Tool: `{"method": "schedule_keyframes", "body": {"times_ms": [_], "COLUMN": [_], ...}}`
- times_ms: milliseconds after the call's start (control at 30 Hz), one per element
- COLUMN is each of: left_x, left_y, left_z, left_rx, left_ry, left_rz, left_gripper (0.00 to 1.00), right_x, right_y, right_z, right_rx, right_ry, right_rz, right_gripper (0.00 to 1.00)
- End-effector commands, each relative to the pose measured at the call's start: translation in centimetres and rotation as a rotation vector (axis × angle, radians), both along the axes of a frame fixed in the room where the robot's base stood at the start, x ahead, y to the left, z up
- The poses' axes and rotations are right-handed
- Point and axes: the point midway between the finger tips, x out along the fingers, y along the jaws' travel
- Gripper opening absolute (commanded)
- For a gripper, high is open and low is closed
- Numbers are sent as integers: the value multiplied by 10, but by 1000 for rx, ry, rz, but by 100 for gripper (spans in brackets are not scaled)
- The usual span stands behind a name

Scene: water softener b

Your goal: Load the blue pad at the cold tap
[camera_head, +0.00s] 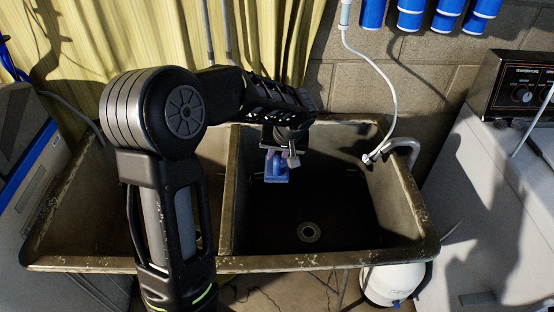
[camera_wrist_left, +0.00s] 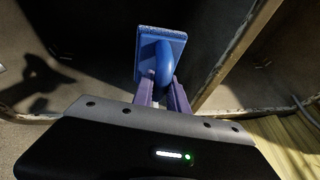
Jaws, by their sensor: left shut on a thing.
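A blue pad (camera_head: 275,168) with a raised blue handle hangs over the right basin of the sink (camera_head: 345,215), close to the divider. My left gripper (camera_head: 287,152) is shut on it from above. In the left wrist view the blue pad (camera_wrist_left: 148,45) shows beyond the fingers of the left gripper (camera_wrist_left: 161,90), which close around its looped handle. The tap (camera_head: 402,147) is a pale curved pipe at the basin's right back corner, well to the right of the pad. I cannot tell whether it is the cold one. My right gripper is not in view.
A white hose (camera_head: 382,75) runs down the wall to the tap corner. Blue cylinders (camera_head: 410,15) hang above. A machine with a dial (camera_head: 525,85) stands to the right, and a white tank (camera_head: 392,283) below. The right basin floor looks clear around its drain (camera_head: 309,232).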

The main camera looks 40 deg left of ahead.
Motion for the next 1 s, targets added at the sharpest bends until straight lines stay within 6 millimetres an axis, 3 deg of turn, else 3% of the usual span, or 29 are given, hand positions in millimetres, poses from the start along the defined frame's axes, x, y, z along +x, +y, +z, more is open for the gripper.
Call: {"method": "schedule_keyframes", "body": {"times_ms": [1000], "left_x": [-66], "left_y": [-40], "left_z": [-1], "left_rx": [0], "left_ry": [-1], "left_rz": [-1], "left_gripper": [0], "right_x": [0], "right_y": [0], "right_z": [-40], "right_rx": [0], "right_ry": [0], "right_rz": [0], "right_gripper": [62]}}
